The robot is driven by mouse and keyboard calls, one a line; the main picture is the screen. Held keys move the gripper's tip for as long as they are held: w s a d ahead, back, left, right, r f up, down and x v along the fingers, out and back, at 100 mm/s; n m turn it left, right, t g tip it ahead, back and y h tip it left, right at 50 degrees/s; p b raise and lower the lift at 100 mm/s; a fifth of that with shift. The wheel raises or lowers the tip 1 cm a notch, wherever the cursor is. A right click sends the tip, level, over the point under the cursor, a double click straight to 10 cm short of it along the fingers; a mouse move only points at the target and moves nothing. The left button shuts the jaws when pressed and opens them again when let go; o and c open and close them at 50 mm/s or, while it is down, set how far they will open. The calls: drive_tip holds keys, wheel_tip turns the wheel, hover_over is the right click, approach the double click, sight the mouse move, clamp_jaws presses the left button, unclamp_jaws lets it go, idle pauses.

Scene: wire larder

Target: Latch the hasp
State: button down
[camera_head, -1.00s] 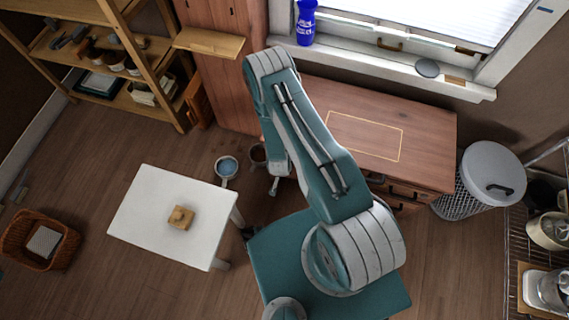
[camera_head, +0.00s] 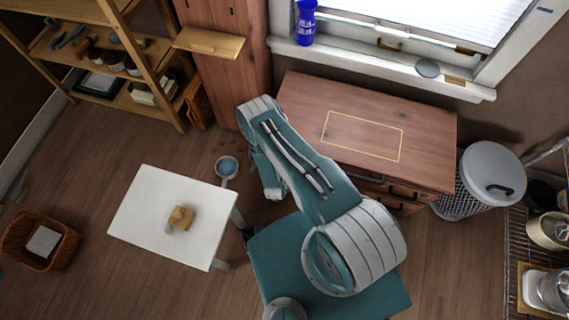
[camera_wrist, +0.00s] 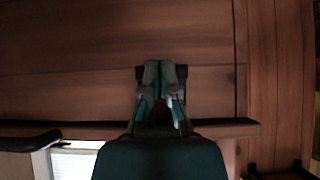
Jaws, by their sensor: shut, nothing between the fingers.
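I cannot make out a hasp clearly in either view. My gripper (camera_wrist: 160,76) is shut and empty in the wrist view, its fingertips in front of a reddish wooden panel (camera_wrist: 90,95). A dark shape (camera_wrist: 207,78) shows behind and beside the fingertips; I cannot tell whether it is hardware or shadow, or whether the fingers touch it. In the head view my arm bends down left of the wooden chest (camera_head: 365,142), and its own links hide the fingers. The chest has drawers with dark handles (camera_head: 401,192).
A white table (camera_head: 142,205) with a small wooden block-like object (camera_head: 181,216) stands left. A tall wooden cabinet (camera_head: 240,70), a lidded bin (camera_head: 493,170) and a basket (camera_head: 22,255) stand around.

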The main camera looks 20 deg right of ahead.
drive_tip(key=shift+w+d+f+t+h, duration=0.25)
drive_tip(key=shift+w+t+h, duration=0.15)
drive_tip(key=shift+t, duration=0.15)
drive_tip(key=shift+w+d+f+t+h, duration=0.2)
drive_tip(key=shift+w+t+h, duration=0.2)
drive_tip(key=shift+t, duration=0.15)
drive_tip(key=shift+r, duration=0.1)
